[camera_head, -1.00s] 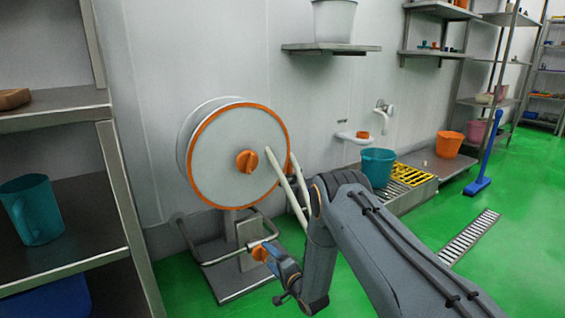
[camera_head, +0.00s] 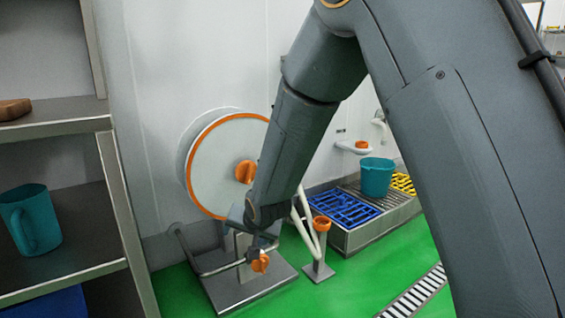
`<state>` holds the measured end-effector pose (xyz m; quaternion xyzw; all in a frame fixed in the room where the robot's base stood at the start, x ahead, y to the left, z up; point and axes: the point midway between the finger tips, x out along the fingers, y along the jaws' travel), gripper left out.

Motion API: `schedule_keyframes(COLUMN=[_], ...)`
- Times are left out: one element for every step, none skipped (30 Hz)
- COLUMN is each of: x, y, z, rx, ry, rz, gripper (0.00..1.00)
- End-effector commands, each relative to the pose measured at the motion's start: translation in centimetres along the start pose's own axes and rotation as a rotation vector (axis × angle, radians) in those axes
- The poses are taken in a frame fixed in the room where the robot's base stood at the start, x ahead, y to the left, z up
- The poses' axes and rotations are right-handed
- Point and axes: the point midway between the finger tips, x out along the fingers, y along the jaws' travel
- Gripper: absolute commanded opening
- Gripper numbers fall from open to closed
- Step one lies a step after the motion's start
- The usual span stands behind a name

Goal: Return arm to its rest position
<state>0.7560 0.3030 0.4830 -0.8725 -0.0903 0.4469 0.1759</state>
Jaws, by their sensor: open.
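My arm (camera_head: 455,150) rises large across the right half of the head view, with its elbow near the top edge. My forearm (camera_head: 290,145) slopes down and left from there, in front of the hose reel. My gripper (camera_head: 254,244) is at its lower end, small and partly hidden by the wrist. It is open, and I see nothing held in it. An orange knob (camera_head: 260,263) on the reel's pipework shows just below it. I cannot tell whether they touch. The hose reel (camera_head: 215,165) has a white disc with an orange rim and is partly covered by my forearm.
A metal shelf (camera_head: 60,110) with a teal jug (camera_head: 30,220) stands close on the left. A teal bucket (camera_head: 377,178) and blue grate (camera_head: 343,209) sit on a low metal platform. An orange-topped stand (camera_head: 320,250) is right of the reel. Green floor (camera_head: 350,285) is clear in front.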

Motion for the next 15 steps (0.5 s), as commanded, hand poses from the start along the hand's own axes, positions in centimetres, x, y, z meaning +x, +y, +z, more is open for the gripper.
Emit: schedule_keyframes(x=[-2.2,-3.4,-5.0,-6.2,-7.4,-9.0,-10.3,-11.5,-13.2,-14.4,-15.6,-17.3,-18.5,-19.8,-21.3], y=[-0.6,-0.7,-0.8,-0.9,-0.9,-0.9,-0.9,-0.9,-0.8,-0.7,-0.6,-0.3,-0.1,0.1,0.3], z=[0.8,1.4,2.2,2.9,3.6,4.6,5.4,6.2,7.2,8.1,8.9,10.1,11.0,11.9,13.1], rx=[-0.034,-0.057,-0.087,-0.109,-0.131,-0.161,-0.183,-0.206,-0.236,-0.258,-0.282,-0.313,-0.335,-0.358,-0.388], ry=[-0.026,-0.046,-0.073,-0.095,-0.117,-0.145,-0.169,-0.192,-0.223,-0.247,-0.271,-0.305,-0.329,-0.355,-0.387], rz=[0.013,0.024,0.037,0.047,0.055,0.065,0.072,0.077,0.085,0.089,0.092,0.095,0.096,0.097,0.097], gripper=[0.72,0.72,0.72,0.72,0.72,0.72,0.72,0.72,0.72,0.72,0.72,0.72,0.72,0.72,0.72])
